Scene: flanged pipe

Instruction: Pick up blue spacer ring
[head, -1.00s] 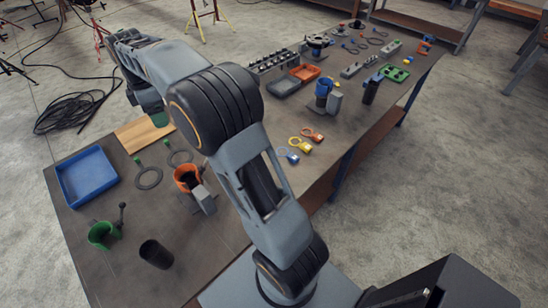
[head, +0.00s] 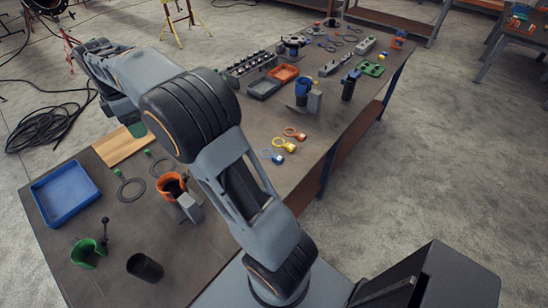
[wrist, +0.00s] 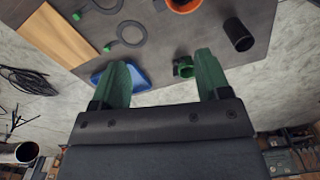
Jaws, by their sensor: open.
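The blue spacer ring (head: 267,153) lies flat on the workbench, at the near end of a short row with a yellow ring (head: 279,142) and an orange ring (head: 290,131). It is right of my arm in the head view and does not show in the wrist view. My gripper (wrist: 162,62) has two green fingers spread apart with nothing between them. In the head view only a green part of it shows beyond my arm, by the wooden board, far left of the blue ring.
Nearer the bench's left end are a blue tray (head: 64,194), a wooden board (head: 122,144), an orange holder (head: 171,186), a green holder (head: 88,253) and a black cup (head: 145,267). Grey and orange trays (head: 284,73) stand farther along. Bench surface around the rings is clear.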

